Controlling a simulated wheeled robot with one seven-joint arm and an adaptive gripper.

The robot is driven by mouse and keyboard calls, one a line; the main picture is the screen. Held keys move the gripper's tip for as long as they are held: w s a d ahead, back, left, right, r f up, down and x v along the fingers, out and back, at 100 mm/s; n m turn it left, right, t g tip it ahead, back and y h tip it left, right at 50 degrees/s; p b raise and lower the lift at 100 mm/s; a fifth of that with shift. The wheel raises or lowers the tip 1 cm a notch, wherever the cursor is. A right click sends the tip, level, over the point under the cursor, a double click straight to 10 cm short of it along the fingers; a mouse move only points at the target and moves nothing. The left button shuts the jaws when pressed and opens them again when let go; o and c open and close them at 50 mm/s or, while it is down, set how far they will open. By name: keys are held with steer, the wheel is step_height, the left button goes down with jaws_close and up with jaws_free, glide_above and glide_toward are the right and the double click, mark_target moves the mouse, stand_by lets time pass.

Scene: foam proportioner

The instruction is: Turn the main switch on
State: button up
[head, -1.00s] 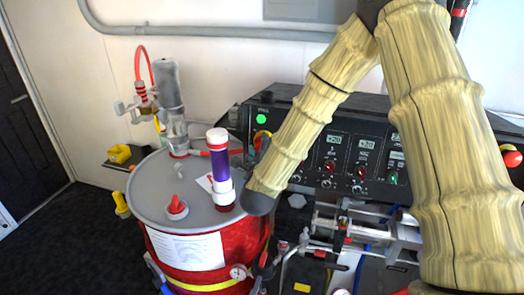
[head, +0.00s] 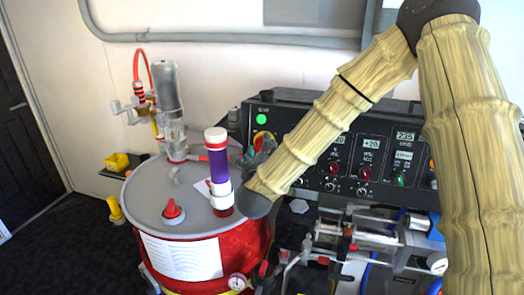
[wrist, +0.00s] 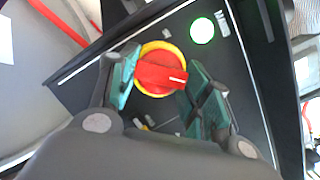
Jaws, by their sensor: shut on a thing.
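The main switch is a red rotary knob (wrist: 160,75) on a yellow round plate, set in the dark control panel. A white mark on the knob points to the right in the wrist view. My gripper (wrist: 158,82) has its teal-padded fingers on either side of the knob and is shut on it. In the head view my gripper (head: 262,152) is at the panel's left end, mostly behind my forearm. Only part of the yellow plate (head: 261,136) shows there. A lit green lamp (head: 261,119) is just above the switch, also in the wrist view (wrist: 202,30).
A red drum (head: 205,250) with a grey lid stands just left of the panel. A purple tube (head: 218,165) with white ends stands on it, close to my forearm. The panel's displays (head: 371,143) are lit. Metal pipework (head: 350,235) lies below the panel.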

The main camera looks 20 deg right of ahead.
steer(key=o, duration=1)
steer(key=shift+w+r, duration=0.1)
steer(key=v, duration=1.2)
steer(key=shift+d, duration=0.1)
